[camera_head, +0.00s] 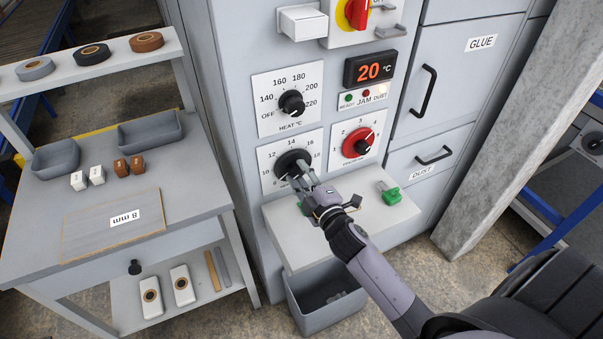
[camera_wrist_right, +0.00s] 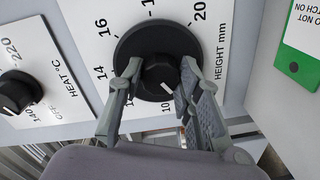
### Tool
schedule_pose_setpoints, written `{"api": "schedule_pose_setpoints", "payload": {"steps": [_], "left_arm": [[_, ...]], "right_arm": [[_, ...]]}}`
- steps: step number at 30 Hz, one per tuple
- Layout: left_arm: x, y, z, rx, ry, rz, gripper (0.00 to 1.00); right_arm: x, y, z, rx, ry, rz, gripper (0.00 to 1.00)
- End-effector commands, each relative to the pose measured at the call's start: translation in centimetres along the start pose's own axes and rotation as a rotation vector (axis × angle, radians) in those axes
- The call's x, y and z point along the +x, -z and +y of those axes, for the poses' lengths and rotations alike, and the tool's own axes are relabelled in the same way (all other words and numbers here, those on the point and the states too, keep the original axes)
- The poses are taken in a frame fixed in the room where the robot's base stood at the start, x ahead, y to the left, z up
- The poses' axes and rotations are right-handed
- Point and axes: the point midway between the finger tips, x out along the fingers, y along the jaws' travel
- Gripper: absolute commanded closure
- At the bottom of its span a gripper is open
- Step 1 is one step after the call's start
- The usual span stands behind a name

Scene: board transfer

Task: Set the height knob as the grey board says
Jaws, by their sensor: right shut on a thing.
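The height knob (camera_head: 290,160) is a black dial on a white scale plate on the grey machine. My right gripper (camera_head: 300,180) is at its front, and the wrist view shows the two fingers (camera_wrist_right: 160,72) shut on the knob's raised grip (camera_wrist_right: 158,76), one on each side. A white mark on the grip shows on the side towards the 10, but the exact setting is hard to read. A board (camera_head: 115,222) with wood-like grain lies on the grey table, with a label (camera_head: 125,218) reading 8 mm upside down. My left gripper is not in view.
The heat knob (camera_head: 292,103) is just above, and a red dial (camera_head: 358,142) is to the right. A ledge (camera_head: 345,220) with a green item (camera_head: 389,193) sits below, over a grey bin (camera_head: 325,300). The table holds trays and small blocks.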

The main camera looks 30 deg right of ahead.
Motion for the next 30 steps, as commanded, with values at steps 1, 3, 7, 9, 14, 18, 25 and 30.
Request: {"api": "schedule_pose_setpoints", "payload": {"steps": [1, 3, 7, 9, 14, 18, 25, 30], "left_arm": [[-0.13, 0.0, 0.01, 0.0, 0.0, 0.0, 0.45], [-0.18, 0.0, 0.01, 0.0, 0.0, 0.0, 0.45], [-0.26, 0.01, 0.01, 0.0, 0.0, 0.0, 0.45], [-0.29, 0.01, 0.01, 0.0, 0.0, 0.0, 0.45], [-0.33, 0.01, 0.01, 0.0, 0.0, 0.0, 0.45], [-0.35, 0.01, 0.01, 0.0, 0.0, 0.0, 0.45], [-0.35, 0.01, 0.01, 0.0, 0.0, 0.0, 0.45], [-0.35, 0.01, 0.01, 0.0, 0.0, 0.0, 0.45]], "right_arm": [[0.02, 0.09, 0.09, -0.034, -0.001, -0.001, 0.96], [0.02, 0.09, 0.09, -0.079, -0.001, -0.003, 0.96], [0.02, 0.08, 0.1, -0.147, -0.002, -0.008, 0.96], [0.03, 0.07, 0.11, -0.175, -0.003, -0.01, 0.96], [0.03, 0.07, 0.11, -0.218, -0.003, -0.013, 0.96], [0.03, 0.06, 0.11, -0.236, -0.003, -0.014, 0.96], [0.03, 0.05, 0.1, -0.241, -0.003, -0.014, 0.96], [0.03, 0.05, 0.1, -0.241, -0.003, -0.014, 0.96]]}}
